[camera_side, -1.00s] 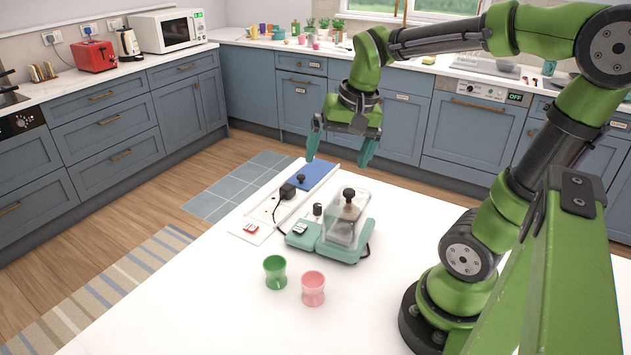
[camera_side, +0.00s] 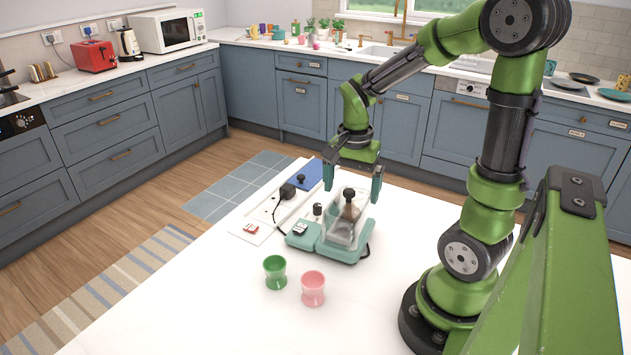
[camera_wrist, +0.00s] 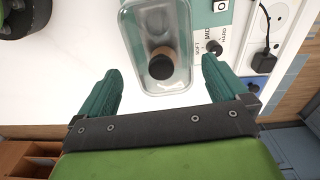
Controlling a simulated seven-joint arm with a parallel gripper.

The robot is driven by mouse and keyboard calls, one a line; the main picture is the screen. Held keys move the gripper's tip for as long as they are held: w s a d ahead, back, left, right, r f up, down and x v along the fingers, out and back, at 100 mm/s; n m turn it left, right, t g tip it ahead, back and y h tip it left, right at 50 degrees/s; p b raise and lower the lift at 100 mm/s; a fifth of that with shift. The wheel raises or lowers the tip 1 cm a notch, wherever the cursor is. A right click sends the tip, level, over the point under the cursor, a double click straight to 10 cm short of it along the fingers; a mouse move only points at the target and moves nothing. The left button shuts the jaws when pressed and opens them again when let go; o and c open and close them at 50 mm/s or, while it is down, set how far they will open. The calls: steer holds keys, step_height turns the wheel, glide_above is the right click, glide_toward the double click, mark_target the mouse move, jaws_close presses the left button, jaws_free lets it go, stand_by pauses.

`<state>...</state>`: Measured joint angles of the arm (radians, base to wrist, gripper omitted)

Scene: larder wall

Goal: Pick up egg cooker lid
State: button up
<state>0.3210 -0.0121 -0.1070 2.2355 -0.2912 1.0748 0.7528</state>
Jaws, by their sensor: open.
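The egg cooker lid (camera_side: 342,230) is a clear box-shaped cover with a dark knob (camera_side: 348,194) on top. My gripper (camera_side: 352,190) is open and empty, with teal fingers pointing down, just above the lid. In the wrist view my gripper (camera_wrist: 162,90) has its fingers on either side of the lid's near end. I cannot tell the exact height gap.
A white power strip with a black plug (camera_side: 287,191) lies behind the cooker, beside a blue panel (camera_side: 318,173). A green cup (camera_side: 275,272) and a pink cup (camera_side: 313,288) stand in front. The white table is clear at front left.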

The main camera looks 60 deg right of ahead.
mark_target(349, 201)
steer(key=shift+w+a+f, duration=0.1)
steer(key=shift+a+f, duration=0.1)
steer(key=shift+f, duration=1.2)
steer(key=shift+a+f, duration=0.15)
steer(key=shift+f, duration=1.2)
steer(key=shift+c, duration=0.5)
steer(key=c, duration=0.7)
